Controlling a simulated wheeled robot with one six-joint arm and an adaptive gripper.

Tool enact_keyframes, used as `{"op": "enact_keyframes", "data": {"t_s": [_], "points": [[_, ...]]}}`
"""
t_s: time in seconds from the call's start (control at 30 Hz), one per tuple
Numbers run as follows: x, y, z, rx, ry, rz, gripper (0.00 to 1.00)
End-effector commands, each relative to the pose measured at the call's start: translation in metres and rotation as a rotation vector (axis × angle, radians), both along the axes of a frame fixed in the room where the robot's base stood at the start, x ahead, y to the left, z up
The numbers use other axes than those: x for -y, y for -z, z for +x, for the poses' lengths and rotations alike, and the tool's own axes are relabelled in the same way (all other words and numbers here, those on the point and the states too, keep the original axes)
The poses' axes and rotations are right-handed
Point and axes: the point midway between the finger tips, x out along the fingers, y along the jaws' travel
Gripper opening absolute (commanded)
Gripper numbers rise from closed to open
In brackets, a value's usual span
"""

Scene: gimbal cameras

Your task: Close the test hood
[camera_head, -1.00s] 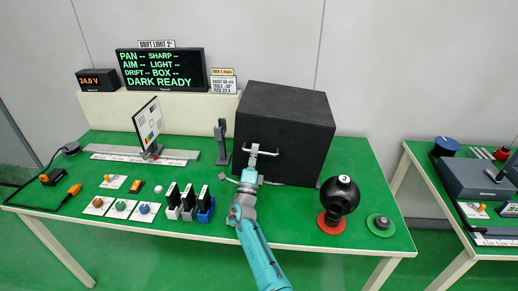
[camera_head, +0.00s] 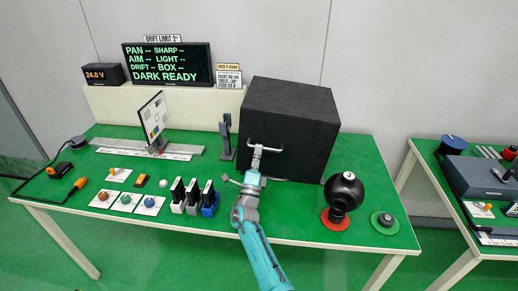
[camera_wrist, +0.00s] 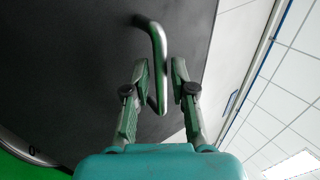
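The test hood (camera_head: 300,110) appears to be the large black box at the back of the green table. Its pale bar handle (camera_head: 272,149) is on the front face. My gripper (camera_head: 257,152) is at the left part of this handle. In the wrist view, the fingers of my gripper (camera_wrist: 160,88) stand on either side of the metal handle (camera_wrist: 158,45), with narrow gaps showing beside the bar. The dark hood face (camera_wrist: 90,60) fills the left of that view. The inside of the hood is hidden.
A black ball-shaped device (camera_head: 343,192) on a red base stands right of the hood. A grey upright post (camera_head: 226,138) stands close on its left. Several black-topped blocks (camera_head: 193,197) stand at front left. A second table (camera_head: 430,160) is to the right.

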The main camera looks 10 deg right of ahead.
Motion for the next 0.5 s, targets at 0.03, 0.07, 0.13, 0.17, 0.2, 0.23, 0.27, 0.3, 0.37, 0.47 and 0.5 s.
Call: {"op": "enact_keyframes", "data": {"t_s": [0.03,0.07,0.13,0.17,0.2,0.23,0.27,0.3,0.37,0.47,0.5], "points": [[-0.004,0.007,-0.008,-0.003,-0.003,0.001,0.25],[-0.006,0.011,-0.013,-0.003,-0.003,0.000,0.25],[-0.010,0.018,-0.024,-0.002,-0.002,-0.001,0.25],[-0.012,0.022,-0.029,-0.002,-0.002,-0.001,0.25],[-0.015,0.025,-0.035,-0.001,-0.002,-0.001,0.25],[-0.017,0.029,-0.040,-0.002,-0.003,-0.001,0.25],[-0.018,0.032,-0.044,-0.002,-0.002,-0.002,0.25],[-0.020,0.035,-0.050,-0.001,-0.002,-0.001,0.25],[-0.023,0.041,-0.058,-0.002,-0.001,0.000,0.25],[-0.027,0.047,-0.067,-0.001,-0.001,0.001,0.25],[-0.028,0.049,-0.070,-0.001,-0.001,0.001,0.25]]}}
